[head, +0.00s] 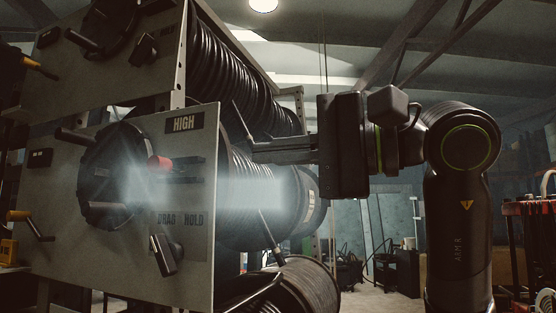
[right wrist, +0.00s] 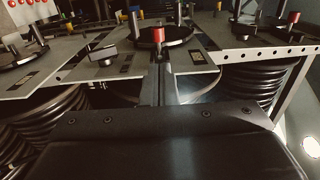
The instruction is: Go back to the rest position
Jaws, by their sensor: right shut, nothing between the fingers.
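My right gripper (head: 256,152) comes in from the right in the head view, its fingers pointing left. It is shut and empty, beside the hose reel behind the grey panel marked HIGH (head: 205,140). In the right wrist view the shut fingers (right wrist: 163,75) reach toward the panel with the red knob (right wrist: 158,35). That red knob also appears in the head view (head: 160,163), left of the fingertips and apart from them as far as I can see. My left gripper is not in view.
A coiled hose reel (head: 250,190) lies close below my right fingers, with another reel (head: 225,75) above. A black lever (head: 165,254) sticks out from the panel below DRAG HOLD. Red racking (head: 525,240) stands at the far right. Open floor shows behind my arm.

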